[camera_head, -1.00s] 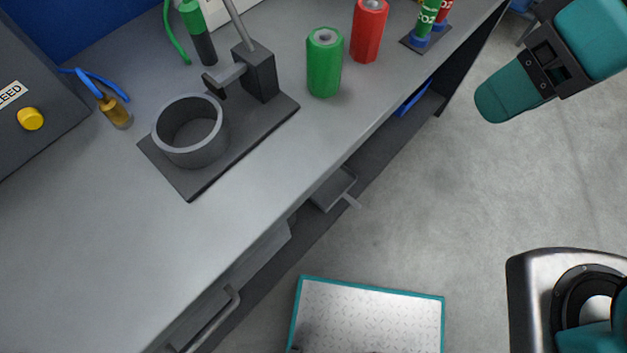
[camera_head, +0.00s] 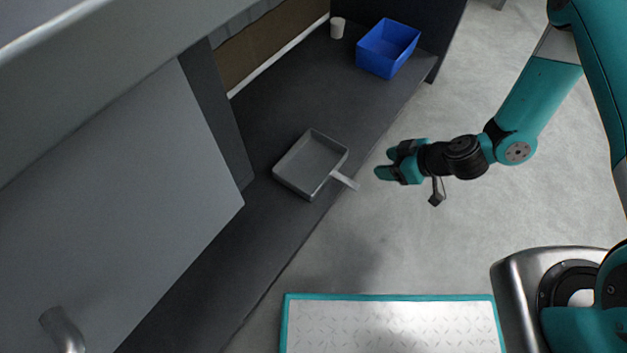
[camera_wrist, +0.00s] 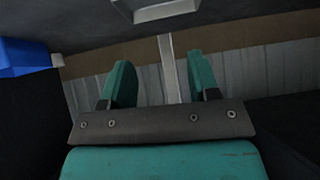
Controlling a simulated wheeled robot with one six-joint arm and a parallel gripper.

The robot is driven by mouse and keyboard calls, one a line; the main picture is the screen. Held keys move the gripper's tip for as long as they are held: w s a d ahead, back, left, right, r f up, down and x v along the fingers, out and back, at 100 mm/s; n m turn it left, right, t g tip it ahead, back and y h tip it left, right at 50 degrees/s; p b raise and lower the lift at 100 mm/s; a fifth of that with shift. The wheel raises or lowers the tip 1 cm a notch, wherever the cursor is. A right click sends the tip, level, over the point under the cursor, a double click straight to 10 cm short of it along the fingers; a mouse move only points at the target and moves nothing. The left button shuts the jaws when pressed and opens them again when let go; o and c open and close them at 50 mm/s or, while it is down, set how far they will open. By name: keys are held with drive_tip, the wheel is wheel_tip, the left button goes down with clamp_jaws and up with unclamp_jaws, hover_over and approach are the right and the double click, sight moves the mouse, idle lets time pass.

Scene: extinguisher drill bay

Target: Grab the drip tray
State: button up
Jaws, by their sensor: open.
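The drip tray (camera_head: 309,164) is a shallow grey square pan with a flat light handle (camera_head: 345,181). It sits on the dark lower shelf, and its handle sticks out past the shelf's front edge toward my gripper. My gripper (camera_head: 382,164) is open and empty, just right of the handle's end and apart from it in the head view. In the wrist view the handle (camera_wrist: 169,70) runs up between the two teal fingers of my gripper (camera_wrist: 159,80) to the tray (camera_wrist: 160,10), which is cut off at the top edge.
A grey cabinet door (camera_head: 110,200) is to the left. A teal-edged tread plate (camera_head: 390,325) lies on the floor.

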drive_tip(key=b, duration=0.2)
approach(342, 178)
drive_tip(key=b+x, duration=0.4)
drive_tip(key=shift+w+f, duration=0.2)
drive_tip(key=shift+f, duration=0.25)
drive_tip(key=shift+h, duration=0.3)
drive_tip(key=b+x, duration=0.2)
drive_tip(key=x, duration=0.1)
drive_tip(key=b+x, duration=0.2)
drive_tip(key=x, duration=0.1)
drive_tip(key=shift+a+r, duration=0.25)
drive_tip(key=shift+a, duration=0.05)
drive_tip(key=shift+r, duration=0.1)
clamp_jaws()
